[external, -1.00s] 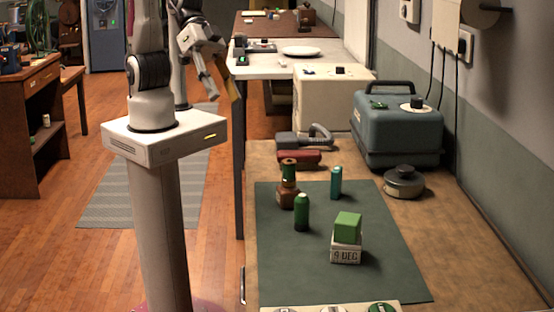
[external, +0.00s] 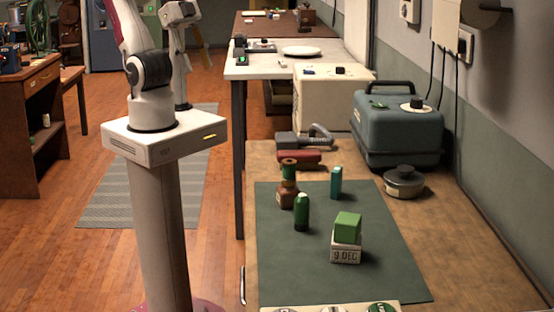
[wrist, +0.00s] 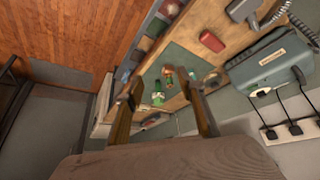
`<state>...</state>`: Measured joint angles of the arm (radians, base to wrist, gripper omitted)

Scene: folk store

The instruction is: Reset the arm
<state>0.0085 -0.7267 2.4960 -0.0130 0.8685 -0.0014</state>
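My arm (external: 148,75) stands folded up on its white pedestal, left of the workbench and clear of it. In the wrist view my gripper (wrist: 164,88) has its two fingers spread apart with nothing held between them. In the external view the gripper is mostly hidden behind the arm. On the dark green mat (external: 290,270) a green block (external: 347,226) rests on a white date block (external: 345,252) reading "9 DEC". A green bottle (external: 301,212), a teal bottle (external: 336,182) and a brown piece with a green middle (external: 288,190) stand upright on the mat.
A blue-grey case (external: 398,135) and a round dark tin (external: 403,182) sit at the bench's right. A red object (external: 298,158) and a grey handled tool (external: 305,138) lie behind the mat. A wall with cables runs along the right. The floor left of the bench is open.

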